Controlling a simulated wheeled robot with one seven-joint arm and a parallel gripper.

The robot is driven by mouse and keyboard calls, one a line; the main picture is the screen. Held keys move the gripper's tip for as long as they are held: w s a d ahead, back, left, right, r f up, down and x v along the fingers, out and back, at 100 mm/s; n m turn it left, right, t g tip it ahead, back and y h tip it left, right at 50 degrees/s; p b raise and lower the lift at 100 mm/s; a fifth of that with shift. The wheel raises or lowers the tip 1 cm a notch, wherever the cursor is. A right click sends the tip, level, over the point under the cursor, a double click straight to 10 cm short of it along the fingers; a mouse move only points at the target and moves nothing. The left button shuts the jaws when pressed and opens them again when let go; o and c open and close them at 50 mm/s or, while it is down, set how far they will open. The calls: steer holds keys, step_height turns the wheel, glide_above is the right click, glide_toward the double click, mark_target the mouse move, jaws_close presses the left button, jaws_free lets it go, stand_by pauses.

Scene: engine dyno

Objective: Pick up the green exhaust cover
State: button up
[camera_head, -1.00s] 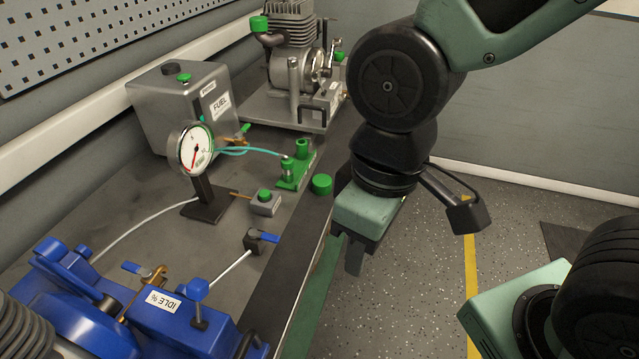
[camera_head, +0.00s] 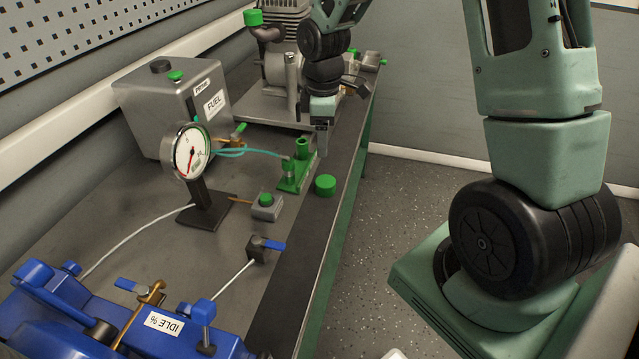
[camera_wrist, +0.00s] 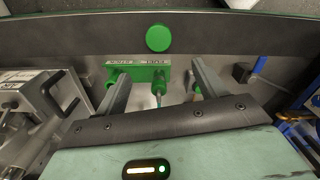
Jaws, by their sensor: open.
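A loose, round green cover (camera_head: 325,185) sits on the dark front strip of the bench; the wrist view shows it as a green disc (camera_wrist: 159,38). Another green cap (camera_head: 253,17) sits on the engine's bent pipe. No readable label tells which is the exhaust cover. My gripper (camera_head: 321,145) is open and empty above the bench, pointing down, farther back than the loose cover. In the wrist view, the loose cover lies beyond the fingertips of my gripper (camera_wrist: 160,78), with a gap. A green fixture with posts (camera_head: 297,172) lies between the fingers there.
The engine (camera_head: 277,70) stands at the back, the fuel tank (camera_head: 170,105) at back left. A gauge on a stand (camera_head: 190,152), a green button box (camera_head: 266,206) and a blue-handled valve (camera_head: 258,247) stand nearby. Blue machinery (camera_head: 130,325) fills the front left. The dark strip around the loose cover is clear.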

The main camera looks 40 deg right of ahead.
glide_above(324, 181)
steer(key=f, duration=0.8)
steer(key=shift+w+a+f, duration=0.1)
steer(key=shift+a+f, duration=0.1)
steer(key=shift+f, duration=0.05)
steer(key=shift+d+f+p, duration=0.15)
steer(key=shift+f+p, duration=0.2)
steer(key=shift+f, duration=1)
steer(key=shift+d+f+p, duration=0.1)
steer(key=shift+f+p, duration=0.25)
steer(key=shift+f, duration=0.95)
steer(key=c, duration=1)
